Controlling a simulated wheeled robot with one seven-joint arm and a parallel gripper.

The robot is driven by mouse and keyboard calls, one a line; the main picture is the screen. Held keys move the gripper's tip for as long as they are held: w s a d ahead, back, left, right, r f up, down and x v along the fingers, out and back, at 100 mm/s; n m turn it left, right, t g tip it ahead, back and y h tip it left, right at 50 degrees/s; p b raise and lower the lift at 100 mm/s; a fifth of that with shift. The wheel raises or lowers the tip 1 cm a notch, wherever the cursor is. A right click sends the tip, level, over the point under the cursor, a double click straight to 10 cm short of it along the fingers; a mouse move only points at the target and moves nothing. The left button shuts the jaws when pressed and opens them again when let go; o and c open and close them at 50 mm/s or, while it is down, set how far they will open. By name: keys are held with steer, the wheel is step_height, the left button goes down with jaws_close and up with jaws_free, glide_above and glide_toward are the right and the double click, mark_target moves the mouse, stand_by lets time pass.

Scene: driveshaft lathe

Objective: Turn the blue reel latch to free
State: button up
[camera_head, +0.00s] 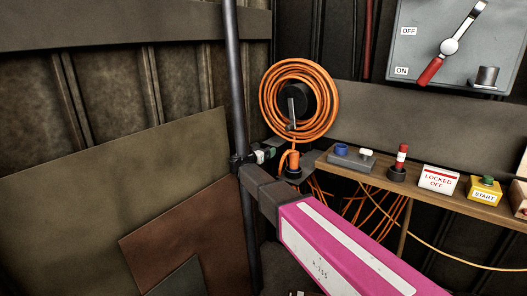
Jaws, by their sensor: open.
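A round blue knob (341,149) sits on the left of a grey block (352,163) at the left end of the shelf; I cannot tell for sure that it is the reel latch. A white button (366,154) is beside it. The orange cable reel (301,101) hangs on the wall above, with a black hub (301,99) and a grey crank handle (292,112). My gripper (264,155) is open, small and dark in view at the end of my pink arm, below left of the reel and apart from the blue knob. Its fingertips are hard to make out.
The wooden shelf (448,199) holds a red-topped post (401,158), a "LOCKED OFF" sign (438,180) and a yellow START box (483,191). A switch box (462,44) with a red-handled lever is above. A dark vertical pole (233,80) stands close left of my gripper. Orange cables hang below.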

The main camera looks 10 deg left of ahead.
steer(key=c, duration=0.9)
steer(key=shift+n, duration=0.3)
steer(key=n, duration=0.4)
steer(key=shift+a+f, duration=0.1)
steer(key=shift+a, duration=0.1)
steer(key=n, duration=0.4)
steer(key=shift+w+a+f+n, duration=0.1)
steer(key=shift+a+n, duration=0.05)
steer(key=shift+n, duration=0.15)
steer(key=n, duration=0.4)
steer(key=shift+f, duration=0.15)
steer(key=n, duration=0.4)
steer(key=shift+a+f, duration=0.1)
steer(key=shift+f, duration=0.1)
steer(key=shift+n, duration=0.4)
